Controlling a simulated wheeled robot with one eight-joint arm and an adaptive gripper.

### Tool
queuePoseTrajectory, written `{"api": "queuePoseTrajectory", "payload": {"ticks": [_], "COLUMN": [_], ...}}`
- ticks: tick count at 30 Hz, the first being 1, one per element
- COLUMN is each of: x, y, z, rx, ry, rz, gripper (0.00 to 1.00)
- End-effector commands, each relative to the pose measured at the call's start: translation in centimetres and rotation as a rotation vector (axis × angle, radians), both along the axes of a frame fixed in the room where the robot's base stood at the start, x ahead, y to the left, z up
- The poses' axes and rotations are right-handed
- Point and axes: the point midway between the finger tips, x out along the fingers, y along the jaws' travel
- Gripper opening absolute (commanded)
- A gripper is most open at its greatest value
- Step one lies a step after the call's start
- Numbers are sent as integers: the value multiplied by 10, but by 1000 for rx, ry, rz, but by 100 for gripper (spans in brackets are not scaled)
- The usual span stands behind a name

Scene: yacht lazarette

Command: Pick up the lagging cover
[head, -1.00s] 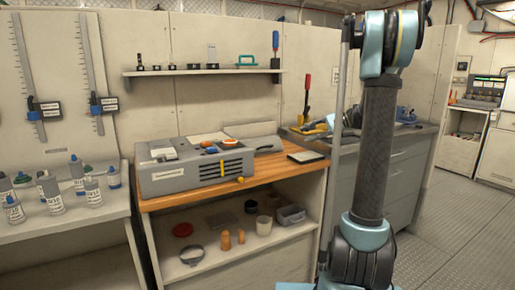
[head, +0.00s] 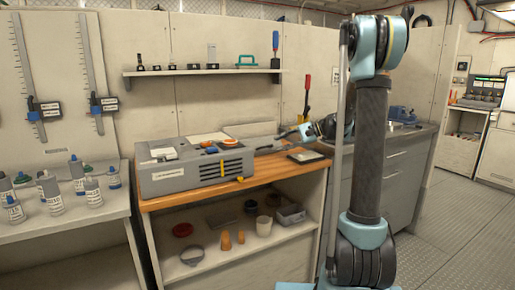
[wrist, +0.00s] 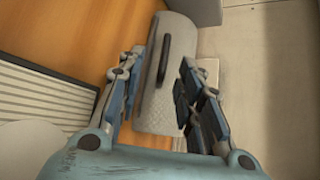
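The lagging cover (wrist: 150,112) is a light grey, rounded, textured piece with a dark handle (wrist: 164,60) along its top. It lies on the wooden worktop in the wrist view. My gripper (wrist: 161,72) is open, with one finger on each side of the cover. Whether the fingers touch it I cannot tell. In the head view my gripper (head: 287,136) is at the back right of the worktop, and the cover (head: 250,130) is a pale shape behind the grey box, partly hidden.
A grey vented box (head: 195,169) stands on the wooden worktop (head: 160,203), close to the cover's left. A dark flat tablet-like item (head: 305,156) lies at the right. A wall shelf (head: 200,71) hangs above. Several small items sit on the shelf below.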

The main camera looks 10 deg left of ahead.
Motion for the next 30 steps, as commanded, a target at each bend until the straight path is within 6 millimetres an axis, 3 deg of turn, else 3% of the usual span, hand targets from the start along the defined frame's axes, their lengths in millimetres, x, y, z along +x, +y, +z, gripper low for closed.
{"api": "queuePoseTrajectory", "payload": {"ticks": [12, 19, 24, 30], "x": [6, 6, 6, 6], "y": [45, 46, 46, 46], "z": [-16, -17, -16, -17], "rx": [0, 0, 0, -1], "ry": [0, 0, 0, 0], "rz": [2, 0, 0, 0], "gripper": [33, 33, 0, 0]}}
